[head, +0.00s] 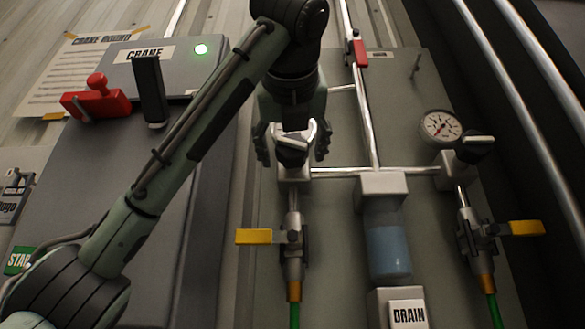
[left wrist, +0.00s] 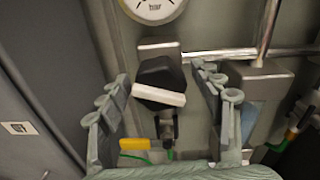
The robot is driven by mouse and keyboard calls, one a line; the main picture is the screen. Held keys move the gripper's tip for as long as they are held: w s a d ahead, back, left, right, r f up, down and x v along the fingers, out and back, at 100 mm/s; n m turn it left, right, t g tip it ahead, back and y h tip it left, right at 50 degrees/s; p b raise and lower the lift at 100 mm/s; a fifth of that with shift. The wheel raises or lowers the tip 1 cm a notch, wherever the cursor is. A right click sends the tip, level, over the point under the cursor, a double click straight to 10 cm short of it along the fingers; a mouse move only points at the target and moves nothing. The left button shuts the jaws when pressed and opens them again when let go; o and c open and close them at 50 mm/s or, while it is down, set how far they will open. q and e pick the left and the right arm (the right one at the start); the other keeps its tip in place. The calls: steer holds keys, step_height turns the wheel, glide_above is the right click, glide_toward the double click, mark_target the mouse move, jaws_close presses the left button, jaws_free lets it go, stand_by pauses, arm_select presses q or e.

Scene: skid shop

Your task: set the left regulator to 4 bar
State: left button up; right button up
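The left regulator's knob (head: 291,152) is black with a pale bar across its front. It also shows in the left wrist view (left wrist: 160,82), where the pale bar is slightly tilted. My left gripper (head: 292,152) is open, with its fingers on either side of the knob. In the left wrist view my gripper (left wrist: 160,82) shows small gaps between the fingers and the knob. The left gauge (left wrist: 152,8), marked bar, is cut off at the top of that view, so its needle cannot be read. In the head view my gripper and arm hide this gauge. My right gripper is not in view.
The right regulator (head: 475,148) has its own gauge (head: 440,126). Yellow-handled valves (head: 254,236) hang below both regulators. A bowl (head: 387,245) of blue liquid sits between them.

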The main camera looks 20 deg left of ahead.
arm_select(q)
steer(key=v, duration=1.2)
steer(key=shift+d, duration=0.1)
stand_by(0.4)
